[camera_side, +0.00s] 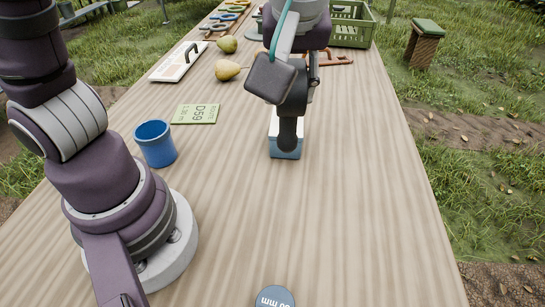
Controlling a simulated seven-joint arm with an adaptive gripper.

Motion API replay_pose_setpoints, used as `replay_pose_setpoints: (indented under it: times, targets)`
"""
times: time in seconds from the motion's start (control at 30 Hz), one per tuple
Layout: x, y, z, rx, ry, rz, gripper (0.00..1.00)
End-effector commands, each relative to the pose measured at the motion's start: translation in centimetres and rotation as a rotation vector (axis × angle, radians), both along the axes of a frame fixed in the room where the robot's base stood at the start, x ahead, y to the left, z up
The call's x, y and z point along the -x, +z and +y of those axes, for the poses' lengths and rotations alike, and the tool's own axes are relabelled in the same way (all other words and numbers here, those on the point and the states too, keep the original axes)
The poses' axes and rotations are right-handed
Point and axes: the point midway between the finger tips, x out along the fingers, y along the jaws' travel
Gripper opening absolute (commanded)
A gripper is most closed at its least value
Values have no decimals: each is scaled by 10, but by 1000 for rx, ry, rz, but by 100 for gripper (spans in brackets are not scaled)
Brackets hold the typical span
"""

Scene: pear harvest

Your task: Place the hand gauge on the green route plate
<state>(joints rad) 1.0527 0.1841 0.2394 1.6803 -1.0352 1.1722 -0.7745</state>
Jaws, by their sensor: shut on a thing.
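The green route plate (195,114) lies flat on the table left of centre, with dark lettering that seems to read D59. Nothing lies on it. My gripper (289,140) points down right of the plate, shut on a white-and-blue block (287,155) at or just above the table. The fingers hide part of the block, and I cannot tell whether it touches the table. A grey-blue disc (274,297) marked in mm lies at the near edge, cut off by the frame. I cannot tell for sure which thing is the hand gauge.
A blue cup (155,143) stands just below the plate. Two pears (228,70) (227,44) and a white board with a dark handle (178,61) lie behind it. Coloured rings (222,17) and a green crate (351,25) are at the back. The table's middle front is clear.

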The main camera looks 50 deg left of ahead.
Motion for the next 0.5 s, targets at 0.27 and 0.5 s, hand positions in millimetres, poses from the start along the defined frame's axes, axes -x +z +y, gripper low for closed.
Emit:
replay_pose_setpoints:
  times: [0.27,0.5]
  targets:
    - [-53,0,70,-5,304,-3,0]
    - [-75,2,186,-7,617,-3,0]
